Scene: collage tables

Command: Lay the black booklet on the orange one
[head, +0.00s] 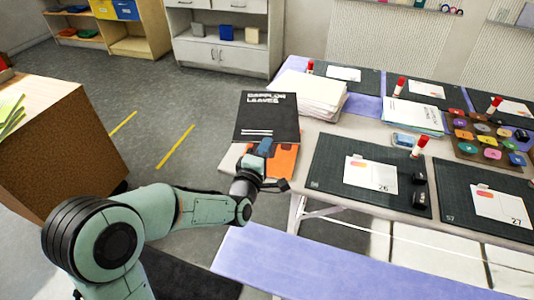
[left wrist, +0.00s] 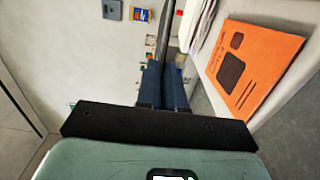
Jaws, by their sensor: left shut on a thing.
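The black booklet (head: 268,110), with white lettering on its cover, is gripped by its near edge in my left gripper (head: 264,147). In the left wrist view the blue fingers (left wrist: 164,86) are shut on it, and the booklet shows edge-on as a thin dark strip (left wrist: 163,35). The orange booklet (head: 286,162) lies at the left end of the table, partly hidden behind the gripper and the black booklet. The left wrist view shows the orange booklet's cover (left wrist: 262,62) with dark shapes, apart from the black booklet. My right gripper is in neither view.
A stack of white paper (head: 308,95) stands just right of the black booklet. A dark cutting mat (head: 330,175) with a card and black items lies right of the orange booklet. A lavender bench (head: 330,270) runs along the table's near side.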

